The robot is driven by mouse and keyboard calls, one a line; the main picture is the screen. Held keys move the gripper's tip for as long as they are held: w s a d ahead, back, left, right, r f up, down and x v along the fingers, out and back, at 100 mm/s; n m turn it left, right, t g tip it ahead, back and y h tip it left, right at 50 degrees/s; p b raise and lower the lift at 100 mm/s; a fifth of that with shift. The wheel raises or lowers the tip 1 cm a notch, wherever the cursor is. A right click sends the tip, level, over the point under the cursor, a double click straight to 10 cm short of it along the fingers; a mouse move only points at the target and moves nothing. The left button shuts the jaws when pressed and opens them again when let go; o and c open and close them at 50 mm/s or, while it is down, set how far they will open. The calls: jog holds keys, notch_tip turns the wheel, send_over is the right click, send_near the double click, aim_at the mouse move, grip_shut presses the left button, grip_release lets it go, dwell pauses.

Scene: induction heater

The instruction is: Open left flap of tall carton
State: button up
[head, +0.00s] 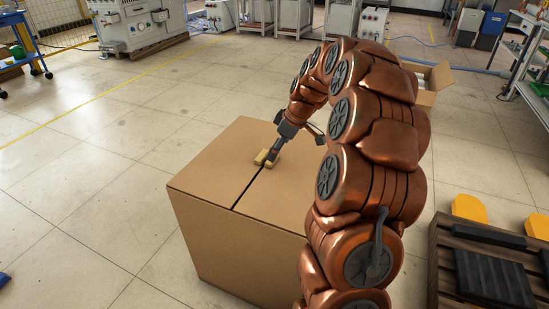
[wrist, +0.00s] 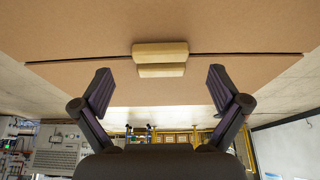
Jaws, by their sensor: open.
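The tall brown carton (head: 240,240) stands on the floor in the head view, its top closed. A dark seam divides the top into a left flap (head: 215,165) and a right flap (head: 285,185). Tan blocks (head: 261,157) sit at the seam. The wrist view shows two of them, an upper block (wrist: 160,49) and a lower block (wrist: 161,70), close together at the seam. My gripper (head: 271,160) is at the carton top beside the blocks. In the wrist view my gripper (wrist: 160,80) is open, its fingers apart on either side of the blocks, with nothing held.
An open carton (head: 428,85) with pale contents stands behind my arm. A dark slatted pallet-like object (head: 485,265) and yellow pieces (head: 468,207) are at the lower right. Machines (head: 140,22) line the back. The tiled floor left of the carton is clear.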

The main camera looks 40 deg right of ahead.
jog(key=x, duration=0.3)
jog(key=shift+a+f+b, duration=0.1)
jog(key=shift+f+b, duration=0.1)
jog(key=shift+b, duration=0.15)
jog(key=c, duration=1.7)
jog(key=shift+r, duration=0.15)
